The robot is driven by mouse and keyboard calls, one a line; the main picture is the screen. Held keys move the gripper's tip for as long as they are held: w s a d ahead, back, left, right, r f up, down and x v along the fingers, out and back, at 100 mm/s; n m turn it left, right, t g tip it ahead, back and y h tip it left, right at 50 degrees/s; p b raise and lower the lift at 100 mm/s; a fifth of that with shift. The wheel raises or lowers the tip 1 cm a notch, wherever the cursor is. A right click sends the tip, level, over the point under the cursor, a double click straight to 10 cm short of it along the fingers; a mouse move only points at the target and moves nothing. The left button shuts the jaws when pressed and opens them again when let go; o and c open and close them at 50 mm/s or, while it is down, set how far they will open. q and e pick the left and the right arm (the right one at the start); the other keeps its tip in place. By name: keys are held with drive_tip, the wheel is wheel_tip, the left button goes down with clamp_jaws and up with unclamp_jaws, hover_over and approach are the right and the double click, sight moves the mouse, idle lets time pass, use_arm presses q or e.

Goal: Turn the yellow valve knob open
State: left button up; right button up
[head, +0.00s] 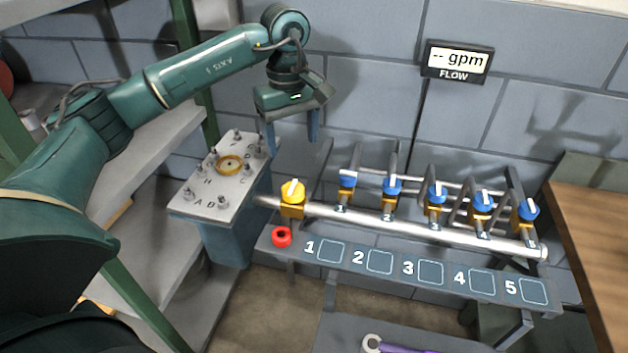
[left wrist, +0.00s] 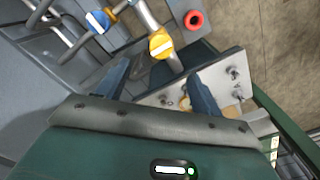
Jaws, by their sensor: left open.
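The yellow valve knob (head: 292,191) sits at the left end of the silver pipe, with a white bar mark on its top. It also shows in the left wrist view (left wrist: 161,43), ahead of the fingers. My left gripper (head: 291,140) points down above and behind the knob, near the grey pump plate's right edge. Its two fingers are apart with nothing between them, and it does not touch the knob. In the left wrist view the gripper (left wrist: 160,80) shows both blue fingers spread. My right gripper is not in view.
Several blue knobs (head: 392,186) line the silver pipe (head: 400,225) to the right. A red ring (head: 281,237) lies on the numbered shelf (head: 300,262). The grey plate (head: 200,202) with studs and a brass ring (head: 230,165) stands left. A flow display (head: 457,62) reads "-- gpm". A wooden table (head: 592,240) is at right.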

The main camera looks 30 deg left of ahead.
sight(293, 186)
use_arm(q)
drive_tip(key=f, duration=0.4)
drive_tip(key=f+p, duration=0.1)
drive_tip(key=f, duration=0.3)
drive_tip(key=f+p, duration=0.1)
drive_tip(key=f, duration=0.4)
drive_tip(key=shift+a, duration=0.3)
drive_tip(key=shift+r, duration=0.1)
drive_tip(key=shift+c, duration=0.3)
drive_tip(key=c, duration=0.9)
